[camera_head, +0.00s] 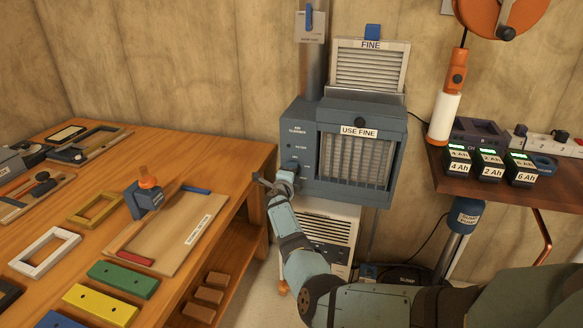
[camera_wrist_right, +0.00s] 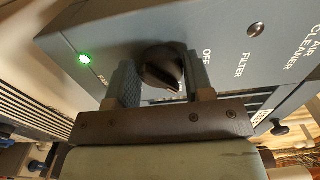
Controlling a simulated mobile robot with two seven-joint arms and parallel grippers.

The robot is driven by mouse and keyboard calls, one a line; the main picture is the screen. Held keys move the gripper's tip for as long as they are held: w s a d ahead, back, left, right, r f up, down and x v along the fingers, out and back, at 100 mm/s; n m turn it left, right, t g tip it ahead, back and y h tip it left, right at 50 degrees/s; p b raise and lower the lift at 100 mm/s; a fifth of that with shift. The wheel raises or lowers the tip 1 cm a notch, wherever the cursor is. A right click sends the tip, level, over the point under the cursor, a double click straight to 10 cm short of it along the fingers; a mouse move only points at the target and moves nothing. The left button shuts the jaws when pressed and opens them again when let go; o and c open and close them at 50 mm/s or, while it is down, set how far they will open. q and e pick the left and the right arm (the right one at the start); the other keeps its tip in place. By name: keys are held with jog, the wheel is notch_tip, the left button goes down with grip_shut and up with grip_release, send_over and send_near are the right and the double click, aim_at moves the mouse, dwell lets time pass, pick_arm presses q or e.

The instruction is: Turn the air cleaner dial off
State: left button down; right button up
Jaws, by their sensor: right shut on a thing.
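The air cleaner (camera_head: 300,150) is a blue-grey box on the back wall with a grilled front marked "USE FINE". In the head view my right gripper (camera_head: 284,176) is at the cleaner's left face and hides most of the dial. I cannot read the dial's exact setting. My left gripper is not in view.
A wooden workbench (camera_head: 160,148) with frames, coloured blocks and a board stands at the left. A shelf (camera_head: 500,190) with battery packs is at the right. A second grilled unit (camera_head: 328,222) stands below the cleaner, and a "FINE" filter (camera_head: 370,68) is above it.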

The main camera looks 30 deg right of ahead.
jog(key=n+p, duration=0.2)
jog(key=n, duration=0.3)
jog(key=shift+d+r+n+p, duration=0.1)
jog(key=shift+n+p, duration=0.2)
jog(key=shift+p, duration=0.1)
jog(key=shift+n+p, duration=0.45)
jog(key=shift+n, duration=1.45)
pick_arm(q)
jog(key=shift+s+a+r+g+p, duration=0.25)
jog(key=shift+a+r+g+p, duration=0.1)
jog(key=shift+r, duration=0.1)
pick_arm(e)
jog(key=shift+n, duration=0.3)
jog(key=o, duration=0.9)
jog(key=shift+f, duration=0.2)
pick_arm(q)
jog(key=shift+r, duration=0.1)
